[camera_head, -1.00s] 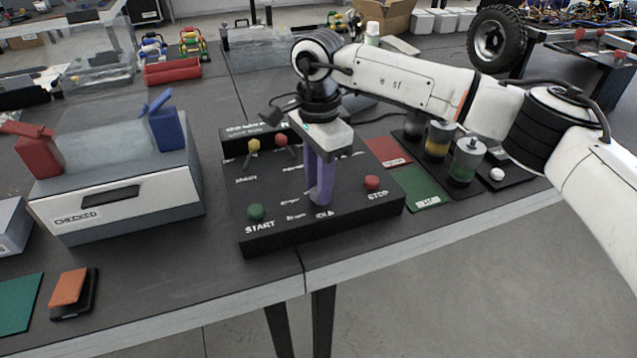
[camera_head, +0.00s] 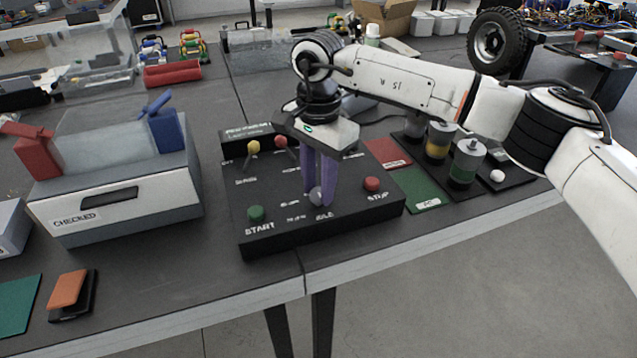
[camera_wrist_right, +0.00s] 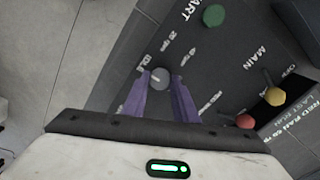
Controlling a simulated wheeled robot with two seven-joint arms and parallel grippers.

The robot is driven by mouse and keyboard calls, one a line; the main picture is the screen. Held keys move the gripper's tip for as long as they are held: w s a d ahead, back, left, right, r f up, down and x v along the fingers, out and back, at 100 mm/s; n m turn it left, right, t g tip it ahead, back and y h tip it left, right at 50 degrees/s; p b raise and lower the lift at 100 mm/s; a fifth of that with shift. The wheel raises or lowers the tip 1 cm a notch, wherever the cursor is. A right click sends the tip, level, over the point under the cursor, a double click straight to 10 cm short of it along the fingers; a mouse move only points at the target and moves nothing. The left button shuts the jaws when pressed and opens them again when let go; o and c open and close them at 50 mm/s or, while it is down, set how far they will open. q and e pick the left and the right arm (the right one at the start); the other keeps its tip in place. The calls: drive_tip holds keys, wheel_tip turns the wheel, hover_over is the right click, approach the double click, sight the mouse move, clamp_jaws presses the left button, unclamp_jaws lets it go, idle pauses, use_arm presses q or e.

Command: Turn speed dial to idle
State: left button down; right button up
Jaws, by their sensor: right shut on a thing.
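The grey speed dial (camera_head: 316,196) sits on the black control panel (camera_head: 253,240), near its front edge and the IDLE label. My right gripper (camera_head: 317,192) points down with its purple fingers on both sides of the dial, shut on it. In the right wrist view the dial (camera_wrist_right: 159,78) shows between the fingertips, with a pale mark on its top; I cannot tell exactly which label the mark faces. My left gripper is not in view.
The panel also has a green START button (camera_head: 256,213), a red STOP button (camera_head: 372,184), and yellow (camera_head: 253,146) and red (camera_head: 281,141) knobbed levers. A grey CHECKED box (camera_head: 120,208) stands left. Cylinders on dark bases (camera_head: 466,160) stand right.

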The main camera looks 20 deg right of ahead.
sight(318, 192)
drive_tip(key=o, duration=1.1)
drive_tip(key=shift+c, duration=0.2)
drive_tip(key=shift+r, duration=0.15)
wheel_tip(318, 192, up, 10)
